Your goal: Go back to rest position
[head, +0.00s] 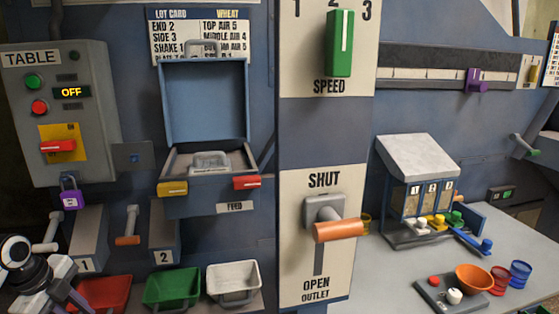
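My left arm comes in at the bottom left corner, and part of my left gripper (58,284) shows there, in front of the red bin (105,293). Its fingers are too small and cut off to tell whether they are open or shut. I see nothing held in it. My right gripper is not in view. The outlet handle (338,230), with an orange grip, sits on the plate marked SHUT at the top and OPEN at the bottom. The speed lever (340,44) is green and stands near 2.
The grey TABLE box (60,120) reads OFF, with a purple padlock (71,194) below. The feed hopper (205,160) has its lid up. A green bin (172,287) and a white bin (234,283) stand below. A bench (395,270) at right holds an orange bowl (474,278) and cups.

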